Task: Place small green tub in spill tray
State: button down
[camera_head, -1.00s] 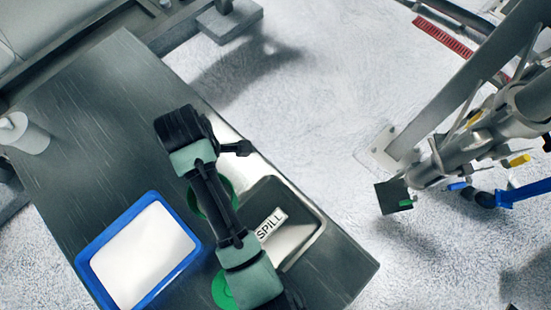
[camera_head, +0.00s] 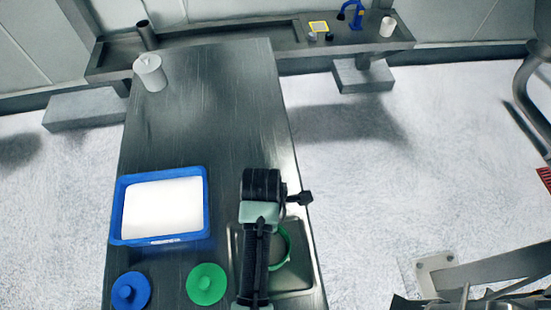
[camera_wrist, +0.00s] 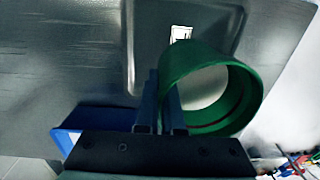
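The small green tub (camera_wrist: 212,92) fills much of the wrist view, its round opening partly facing the camera. My gripper (camera_wrist: 161,88) has its fingers on either side of the tub's near wall and looks shut on it. In the head view the tub (camera_head: 284,247) shows as a green ring, partly hidden by my arm, over the spill tray (camera_head: 299,281). The grey tray lies at the table's right edge, its left part covered by my arm. Its white label (camera_wrist: 181,33) shows in the wrist view. The gap between tub and tray floor cannot be told.
A blue-rimmed tray (camera_head: 115,212) with white contents lies left of my arm. A green disc (camera_head: 206,284) and a blue disc (camera_head: 131,291) lie at the near side. A white container (camera_head: 150,72) stands at the far left. The far middle of the table is clear.

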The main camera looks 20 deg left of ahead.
aim_at(281, 243)
jog(key=shift+f, duration=3.5)
jog(key=shift+f, duration=0.1)
jog(key=c, duration=1)
grip_release()
jog(key=shift+c, duration=0.2)
